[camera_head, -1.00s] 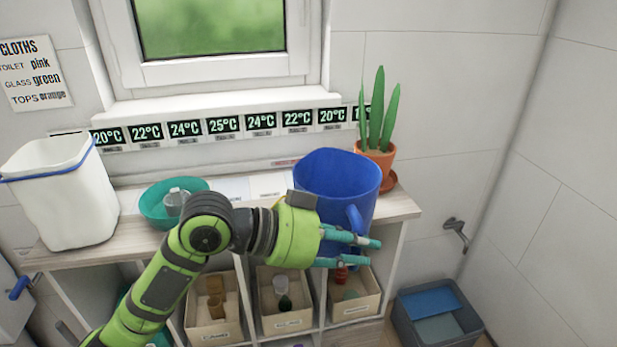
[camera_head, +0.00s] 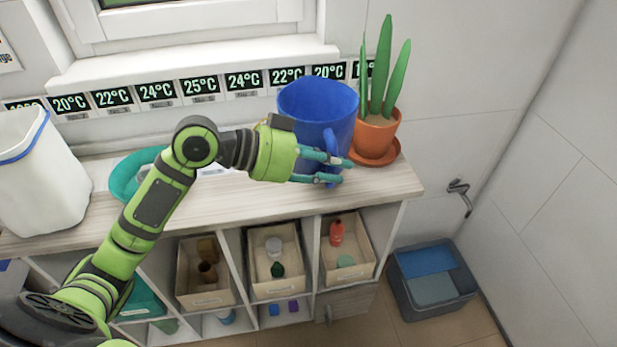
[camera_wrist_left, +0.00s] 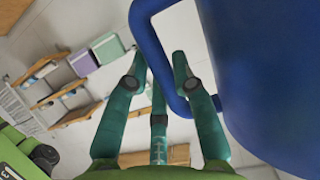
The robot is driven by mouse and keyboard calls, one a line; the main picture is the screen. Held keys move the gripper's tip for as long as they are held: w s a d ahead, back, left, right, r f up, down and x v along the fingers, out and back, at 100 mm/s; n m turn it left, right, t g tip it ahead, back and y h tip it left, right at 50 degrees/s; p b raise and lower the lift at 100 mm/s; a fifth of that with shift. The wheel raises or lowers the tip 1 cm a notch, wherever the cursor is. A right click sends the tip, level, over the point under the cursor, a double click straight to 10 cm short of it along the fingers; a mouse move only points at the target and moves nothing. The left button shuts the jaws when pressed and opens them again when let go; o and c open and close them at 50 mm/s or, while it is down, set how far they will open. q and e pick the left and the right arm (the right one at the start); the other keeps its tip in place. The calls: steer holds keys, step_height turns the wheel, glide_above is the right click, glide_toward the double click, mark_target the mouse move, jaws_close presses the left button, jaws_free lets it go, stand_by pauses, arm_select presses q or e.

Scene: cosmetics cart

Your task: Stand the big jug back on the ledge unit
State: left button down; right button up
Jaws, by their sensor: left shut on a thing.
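The big blue jug (camera_head: 312,105) is upright over the back right of the ledge unit's wooden top (camera_head: 240,208), just left of the potted plant. I cannot tell whether its base touches the top. My left gripper (camera_head: 335,169) is shut on the jug's handle, which faces the front right. In the left wrist view, the teal fingers (camera_wrist_left: 160,85) are around the blue handle (camera_wrist_left: 150,45), with the jug's body (camera_wrist_left: 270,75) at the right. The jug's base is partly hidden by the gripper. My right gripper is not in view.
A potted plant (camera_head: 376,136) on an orange saucer stands close right of the jug. A teal bowl (camera_head: 128,178) and a white bin (camera_head: 40,175) stand to the left. Boxes (camera_head: 275,262) fill cubbies below. The top's front right is clear. A grey tub (camera_head: 432,283) stands on the floor.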

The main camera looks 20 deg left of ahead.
mark_target(310, 166)
arm_select(q)
steer(key=a+f, duration=0.1)
steer(key=a, duration=0.2)
steer(key=w+a+f, duration=0.1)
steer(key=shift+w+a+f, duration=0.1)
steer(key=shift+a+f, duration=0.05)
steer(key=shift+f, duration=0.2)
step_height(310, 166, down, 4)
steer(key=shift+r+p, duration=0.1)
steer(key=shift+p, duration=0.4)
steer(key=shift+f, duration=0.25)
steer(key=c, duration=1)
jaws_free()
steer(key=shift+c, duration=0.2)
